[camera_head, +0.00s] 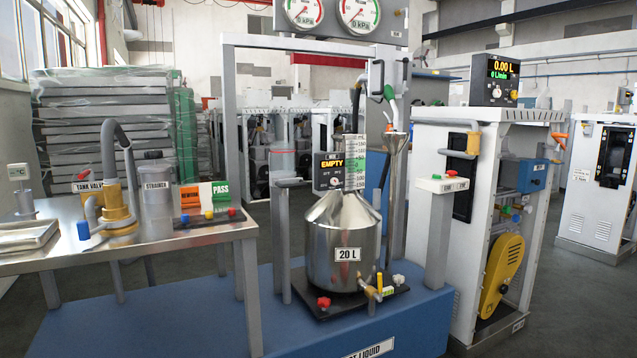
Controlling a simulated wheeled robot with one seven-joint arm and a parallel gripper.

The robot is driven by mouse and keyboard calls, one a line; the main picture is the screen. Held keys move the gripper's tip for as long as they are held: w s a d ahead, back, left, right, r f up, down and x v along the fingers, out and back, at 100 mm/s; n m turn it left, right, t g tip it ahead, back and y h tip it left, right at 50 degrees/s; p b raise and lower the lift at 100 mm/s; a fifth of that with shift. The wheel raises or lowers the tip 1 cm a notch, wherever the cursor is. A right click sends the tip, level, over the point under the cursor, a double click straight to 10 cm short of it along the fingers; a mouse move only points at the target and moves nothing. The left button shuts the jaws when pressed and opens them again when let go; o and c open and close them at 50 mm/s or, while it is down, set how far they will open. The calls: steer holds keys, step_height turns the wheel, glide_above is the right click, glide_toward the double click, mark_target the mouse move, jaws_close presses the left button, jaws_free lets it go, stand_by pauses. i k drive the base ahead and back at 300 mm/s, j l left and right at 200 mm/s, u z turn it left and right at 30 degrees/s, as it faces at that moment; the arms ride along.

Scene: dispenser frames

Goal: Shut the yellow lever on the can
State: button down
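A shiny steel can (330,262) labelled "20 L" stands upright on a black plate (335,308) on the blue base. A small brass tap (371,292) sticks out low on the can's right front side. A small yellow piece (388,291), which looks like the lever, sits at the right of this tap. A display reading "EMPTY" (331,170) is mounted behind the can's neck. My gripper is not in view.
A red knob (323,302) and a white knob (398,280) sit at the plate's edge, near the tap. A grey post (438,235) stands to the right. A steel bench (160,240) with valves stands at the left. The blue base's front is clear.

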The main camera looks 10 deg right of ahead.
mark_target(380, 286)
steer(key=i+l+z, duration=0.15)
steer(key=i+z, duration=0.25)
steer(key=i, duration=0.6)
steer(key=i+l, duration=0.15)
steer(key=l, duration=0.2)
steer(key=i+l+z, duration=0.15)
steer(key=l, duration=0.2)
